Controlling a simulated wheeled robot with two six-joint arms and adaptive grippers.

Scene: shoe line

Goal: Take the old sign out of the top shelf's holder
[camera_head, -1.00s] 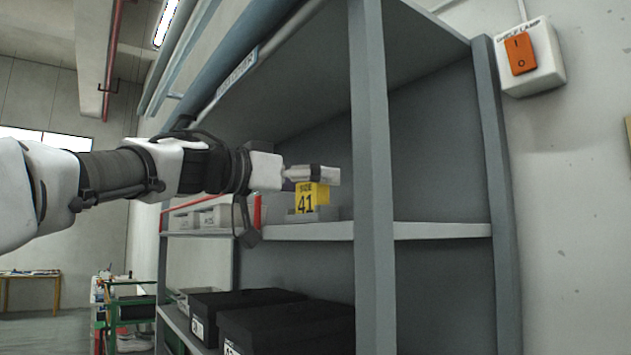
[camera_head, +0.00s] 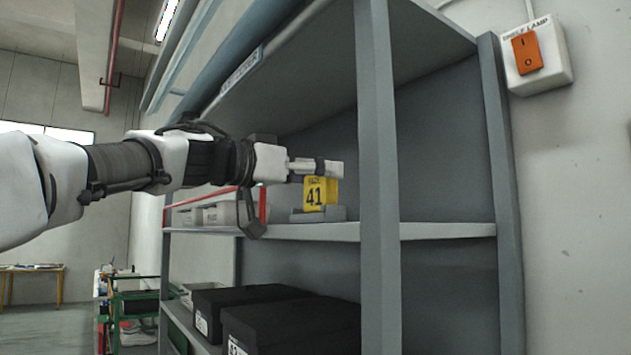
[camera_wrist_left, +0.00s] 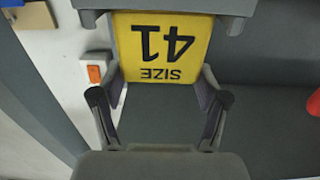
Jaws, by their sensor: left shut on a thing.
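The yellow sign reading "SIZE 41" (camera_head: 320,193) is upright over the small grey holder (camera_head: 332,214) on the upper shelf board (camera_head: 430,230). My left gripper (camera_head: 328,168) reaches in from the left and is shut on the sign near its upper edge. The sign's lower edge overlaps the holder in the head view, and I cannot tell whether it is still inside the slot. My right gripper is in neither view.
A grey front post (camera_head: 378,150) stands just right of the sign. Pale bins (camera_head: 222,213) sit on the same board at left, behind a red-edged front. Black boxes (camera_head: 290,325) fill the board below. An orange switch (camera_head: 527,55) is on the wall.

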